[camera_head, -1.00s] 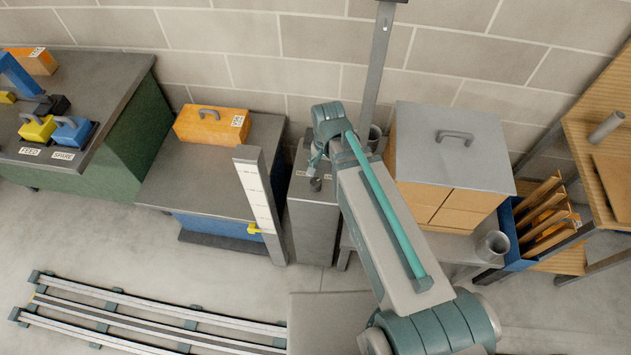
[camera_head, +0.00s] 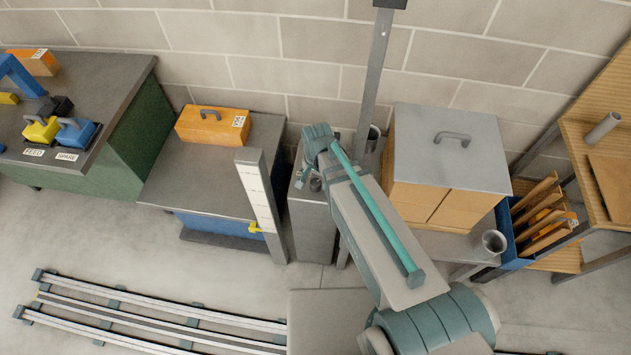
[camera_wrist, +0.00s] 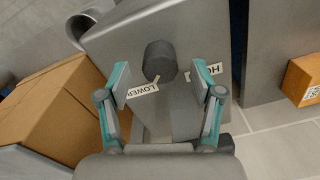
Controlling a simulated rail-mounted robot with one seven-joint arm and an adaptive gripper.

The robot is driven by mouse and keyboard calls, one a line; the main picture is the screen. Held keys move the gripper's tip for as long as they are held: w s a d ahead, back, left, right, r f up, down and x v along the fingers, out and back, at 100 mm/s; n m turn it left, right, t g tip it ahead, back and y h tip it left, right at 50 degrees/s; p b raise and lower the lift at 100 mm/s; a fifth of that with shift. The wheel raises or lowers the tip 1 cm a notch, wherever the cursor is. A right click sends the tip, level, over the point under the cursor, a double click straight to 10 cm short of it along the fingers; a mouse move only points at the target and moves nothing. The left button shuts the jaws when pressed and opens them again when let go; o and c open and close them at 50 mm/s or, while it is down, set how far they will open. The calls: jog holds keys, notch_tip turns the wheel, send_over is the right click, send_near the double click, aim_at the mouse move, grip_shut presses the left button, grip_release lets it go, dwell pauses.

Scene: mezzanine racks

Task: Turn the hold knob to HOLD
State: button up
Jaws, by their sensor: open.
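The hold knob (camera_wrist: 159,60) is a dark round knob on top of a grey metal cabinet (camera_head: 313,228). In the wrist view a label reading LOWER (camera_wrist: 143,90) lies by the knob's near left side. A second label, partly hidden by a finger and starting "HO" (camera_wrist: 213,69), lies to its right. My gripper (camera_wrist: 161,84) is open, with one teal finger on each side of the knob's near side and a gap to it. In the head view my gripper (camera_head: 308,176) is over the cabinet top, and my arm hides part of that top.
An orange case (camera_head: 211,125) sits on the bench to the left. A post with a white scale and yellow pointer (camera_head: 262,205) stands beside the cabinet. To the right are a cardboard box with a grey lid (camera_head: 450,160) and a metal cup (camera_head: 493,242).

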jog(key=shift+f+p, duration=0.3)
jog(key=shift+f, duration=1)
jog(key=c, duration=1.1)
jog(key=shift+c, duration=0.2)
